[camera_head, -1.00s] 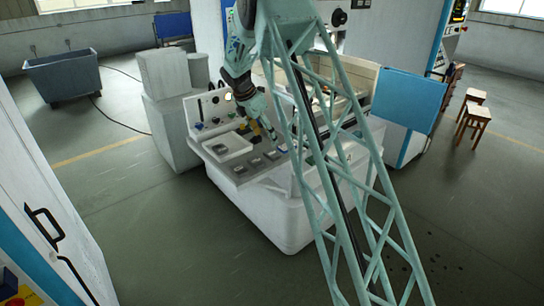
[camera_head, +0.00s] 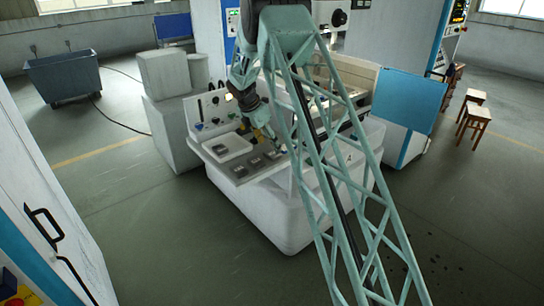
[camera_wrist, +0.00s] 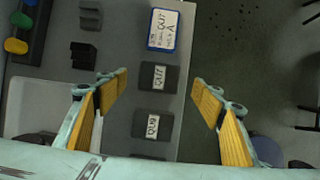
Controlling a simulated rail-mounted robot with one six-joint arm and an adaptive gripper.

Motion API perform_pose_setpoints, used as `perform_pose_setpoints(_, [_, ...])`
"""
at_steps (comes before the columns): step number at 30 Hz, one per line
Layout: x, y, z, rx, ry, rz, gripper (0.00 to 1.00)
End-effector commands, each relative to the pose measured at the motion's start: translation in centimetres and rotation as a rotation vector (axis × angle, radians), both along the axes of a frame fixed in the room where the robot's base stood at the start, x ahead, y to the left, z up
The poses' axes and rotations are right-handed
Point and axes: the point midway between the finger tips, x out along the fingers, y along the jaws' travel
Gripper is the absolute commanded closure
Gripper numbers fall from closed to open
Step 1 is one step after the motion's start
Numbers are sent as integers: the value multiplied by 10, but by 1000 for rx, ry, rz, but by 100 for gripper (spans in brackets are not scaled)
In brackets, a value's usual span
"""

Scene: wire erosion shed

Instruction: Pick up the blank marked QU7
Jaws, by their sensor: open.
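In the wrist view, a dark grey block with a white label (camera_wrist: 158,88) lies on the grey panel top, and its label appears to read QU7. A second dark block (camera_wrist: 153,137) lies just below it, with a label that looks like QU9. A blue-edged card (camera_wrist: 163,28) above them also seems to carry QU7 and a letter A. My gripper (camera_wrist: 160,80) is open and empty. Its yellow-padded fingers stand left and right of the upper labelled block, with a gap on both sides. In the head view, my gripper (camera_head: 270,138) is over the panel, partly hidden by my arm.
Unlabelled dark blocks (camera_wrist: 84,56) lie to the left in the wrist view. Green, yellow and blue buttons (camera_wrist: 16,46) sit at the panel's left. A shallow white tray (camera_head: 228,146) is on the console (camera_head: 250,215). The panel's right edge drops to the floor.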

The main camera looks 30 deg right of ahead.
Motion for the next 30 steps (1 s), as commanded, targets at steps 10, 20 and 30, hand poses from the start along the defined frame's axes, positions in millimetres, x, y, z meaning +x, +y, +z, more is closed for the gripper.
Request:
perform_pose_setpoints(10, [2,-8,-32,1,1,-1,39])
perform_pose_setpoints(20, [4,-15,-48,0,0,0,39])
perform_pose_setpoints(30, [4,-15,-48,0,0,0,39])
